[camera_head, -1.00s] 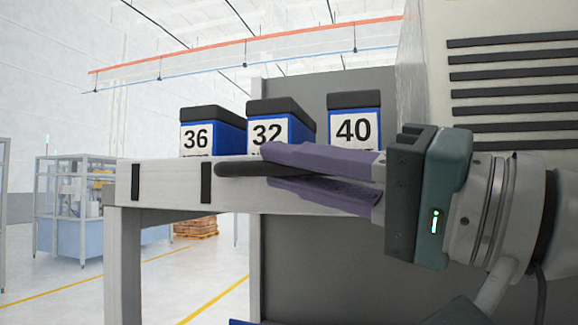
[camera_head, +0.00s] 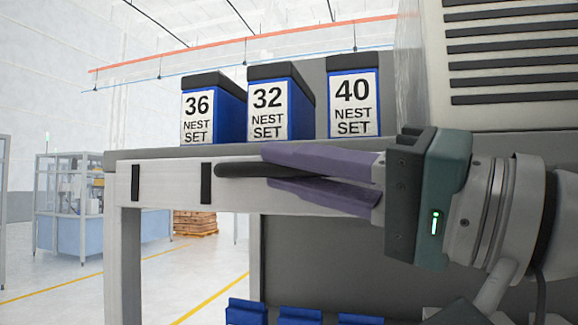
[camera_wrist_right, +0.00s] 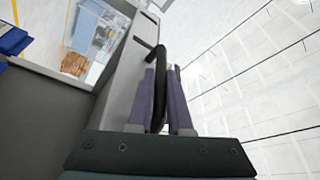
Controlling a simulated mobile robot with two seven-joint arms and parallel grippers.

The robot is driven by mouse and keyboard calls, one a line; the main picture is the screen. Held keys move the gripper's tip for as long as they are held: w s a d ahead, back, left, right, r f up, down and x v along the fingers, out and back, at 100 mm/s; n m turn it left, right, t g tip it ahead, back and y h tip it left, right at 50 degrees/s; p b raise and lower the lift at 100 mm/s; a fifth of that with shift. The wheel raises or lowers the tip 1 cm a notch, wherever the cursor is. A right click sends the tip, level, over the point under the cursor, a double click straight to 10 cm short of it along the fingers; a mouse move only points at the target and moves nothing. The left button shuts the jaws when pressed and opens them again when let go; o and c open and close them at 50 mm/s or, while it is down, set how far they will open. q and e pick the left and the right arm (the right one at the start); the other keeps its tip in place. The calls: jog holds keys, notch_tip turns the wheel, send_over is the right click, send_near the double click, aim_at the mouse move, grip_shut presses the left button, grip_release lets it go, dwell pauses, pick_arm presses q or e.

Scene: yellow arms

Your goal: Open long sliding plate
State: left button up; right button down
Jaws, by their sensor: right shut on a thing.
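A long pale plate (camera_head: 165,184) with black strips forms the front face under a grey top. A dark bar handle (camera_head: 236,170) stands out from it. My right gripper (camera_head: 268,167) comes in from the right, its purple fingers closed around the handle. In the right wrist view the handle (camera_wrist_right: 160,62) runs between the two fingers (camera_wrist_right: 162,90), beside the pale plate (camera_wrist_right: 124,84). The handle's far end is hidden by the fingers in the head view. My left gripper is not in view.
Blue boxes marked 36 (camera_head: 198,120), 32 (camera_head: 268,115) and 40 (camera_head: 352,108) stand on the grey top. A slatted cabinet (camera_head: 505,60) rises at right. Blue bins (camera_head: 300,316) show low in front. Open floor (camera_head: 60,285) lies to the left.

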jog(key=c, duration=0.8)
grip_release()
jog(key=shift+r, duration=0.1)
jog(key=shift+c, duration=0.2)
jog(key=shift+s+d+f+b, duration=0.2)
jog(key=shift+d+f+b, duration=0.05)
jog(key=shift+d+b, duration=0.1)
jog(key=b+v, duration=0.6)
jog(key=v, duration=0.3)
jog(key=shift+r, duration=0.1)
